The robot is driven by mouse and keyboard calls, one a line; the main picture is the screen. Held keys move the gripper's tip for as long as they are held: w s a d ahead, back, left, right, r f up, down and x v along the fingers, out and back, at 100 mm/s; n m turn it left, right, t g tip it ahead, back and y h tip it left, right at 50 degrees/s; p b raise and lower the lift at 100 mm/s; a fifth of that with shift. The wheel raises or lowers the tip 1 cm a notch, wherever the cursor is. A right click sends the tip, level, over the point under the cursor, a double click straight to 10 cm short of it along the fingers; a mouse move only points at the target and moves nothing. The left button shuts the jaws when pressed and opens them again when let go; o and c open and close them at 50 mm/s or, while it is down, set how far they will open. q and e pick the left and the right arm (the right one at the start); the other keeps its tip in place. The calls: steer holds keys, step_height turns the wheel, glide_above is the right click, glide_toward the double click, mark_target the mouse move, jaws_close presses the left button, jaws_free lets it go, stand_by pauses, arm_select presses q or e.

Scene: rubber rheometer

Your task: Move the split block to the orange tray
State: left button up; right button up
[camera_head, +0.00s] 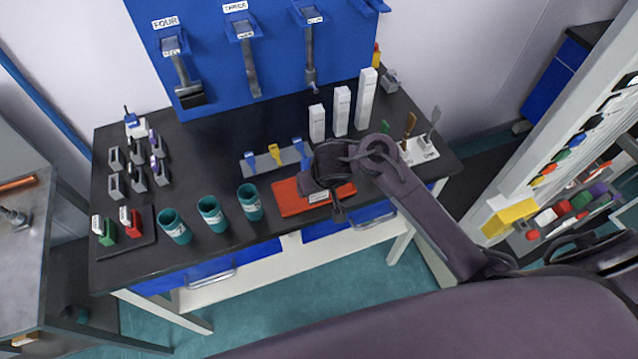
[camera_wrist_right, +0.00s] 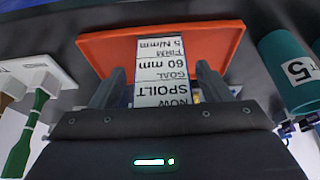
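The orange tray (camera_head: 290,198) lies near the front edge of the dark bench, right of the teal cups. In the head view my right arm hides part of the tray. I cannot tell which thing is the split block; several small grey blocks (camera_head: 138,155) stand at the bench's left. My left gripper is not in view.
Teal cups (camera_head: 211,214) stand left of the tray. A grey rack (camera_head: 265,162) with blue and yellow pieces lies behind it. White blocks (camera_head: 342,110) stand behind my arm. Green and red blocks (camera_head: 105,231) sit on a dark mat at front left.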

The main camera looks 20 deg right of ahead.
steer(key=shift+r, duration=0.1)
steer(key=shift+s+a+r, duration=0.1)
steer(key=shift+r, duration=0.25)
steer(key=p+v, duration=0.6)
steer(key=v, duration=0.5)
steer(key=shift+r+p, duration=0.2)
steer(key=shift+p, duration=0.15)
steer(key=shift+s, duration=0.15)
steer(key=s+a+f+g+y, duration=0.1)
steer(key=s+a+f+y, duration=0.15)
steer(key=f, duration=0.65)
steer(key=s+a+f+g+y, duration=0.1)
steer(key=s+a+f+g, duration=0.15)
steer(key=f, duration=0.65)
steer(key=s+f, duration=0.4)
steer(key=f, duration=0.3)
steer(key=s+f, duration=0.4)
steer(key=f, duration=0.3)
steer(key=s+d+f+h, duration=0.1)
steer(key=s+d+f, duration=0.3)
steer(key=s, duration=0.3)
steer(key=s+d+f+n+h, duration=0.1)
steer(key=s+d+f, duration=0.3)
steer(key=s, duration=0.3)
steer(key=s+d+f+n+h, duration=0.1)
steer(key=s+d+f, duration=0.3)
steer(key=s, duration=0.3)
steer(key=shift+d+f+h, duration=0.35)
steer(key=shift+f, duration=0.5)
